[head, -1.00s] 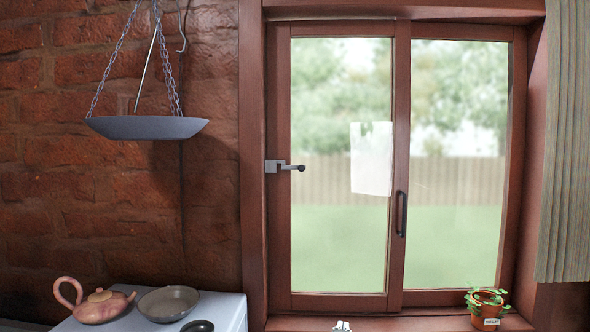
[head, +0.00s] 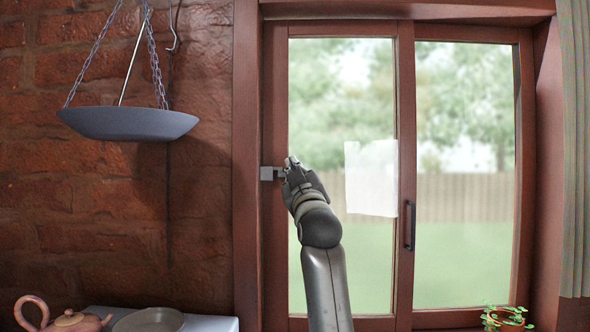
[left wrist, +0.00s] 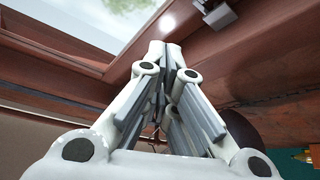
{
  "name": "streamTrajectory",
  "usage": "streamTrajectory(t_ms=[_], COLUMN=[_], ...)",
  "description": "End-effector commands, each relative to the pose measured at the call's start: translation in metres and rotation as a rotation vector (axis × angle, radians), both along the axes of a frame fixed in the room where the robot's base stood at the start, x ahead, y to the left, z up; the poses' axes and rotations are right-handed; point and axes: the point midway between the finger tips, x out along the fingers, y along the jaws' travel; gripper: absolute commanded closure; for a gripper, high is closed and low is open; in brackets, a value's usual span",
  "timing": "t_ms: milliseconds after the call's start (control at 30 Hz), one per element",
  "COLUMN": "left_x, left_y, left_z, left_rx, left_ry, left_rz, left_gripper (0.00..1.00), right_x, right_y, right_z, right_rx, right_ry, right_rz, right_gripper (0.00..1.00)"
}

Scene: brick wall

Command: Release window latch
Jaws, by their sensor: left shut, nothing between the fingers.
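The window latch (head: 267,173) is a grey metal block on the left side of the wooden window frame. Its dark-ended lever is hidden behind my left gripper in the head view. In the left wrist view, a grey block that looks like the latch (left wrist: 221,14) sits at the top, right of the fingers. My left gripper (head: 291,163) is just right of the latch block, in front of the left pane. Its fingers are shut and empty, also in the left wrist view (left wrist: 171,48). I cannot tell whether it touches the lever. My right gripper is not in view.
A hanging grey scale pan (head: 128,123) is left of the window. A dark window handle (head: 409,225) is on the middle frame. A potted plant (head: 505,318) is at lower right.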

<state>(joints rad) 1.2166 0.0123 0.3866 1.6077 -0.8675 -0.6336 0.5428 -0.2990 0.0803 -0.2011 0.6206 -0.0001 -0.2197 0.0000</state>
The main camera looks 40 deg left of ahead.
Motion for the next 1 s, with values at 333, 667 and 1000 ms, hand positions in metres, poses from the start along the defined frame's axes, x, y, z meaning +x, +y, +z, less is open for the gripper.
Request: streamTrajectory(t_ms=[333, 667, 1000], left_x=[0.009, 0.043, 0.067], left_y=[0.013, 0.061, 0.065], left_z=[0.012, 0.041, 0.016], left_rx=[0.001, -0.001, -0.001], left_ry=[0.003, 0.004, 0.004], left_rz=[0.003, 0.001, 0.000], left_gripper=[1.00, 1.00, 1.00], right_x=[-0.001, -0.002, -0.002], right_y=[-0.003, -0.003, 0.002], right_z=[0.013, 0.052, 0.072], right_rx=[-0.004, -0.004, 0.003], right_ry=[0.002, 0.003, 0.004], right_rz=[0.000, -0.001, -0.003], right_gripper=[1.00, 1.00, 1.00])
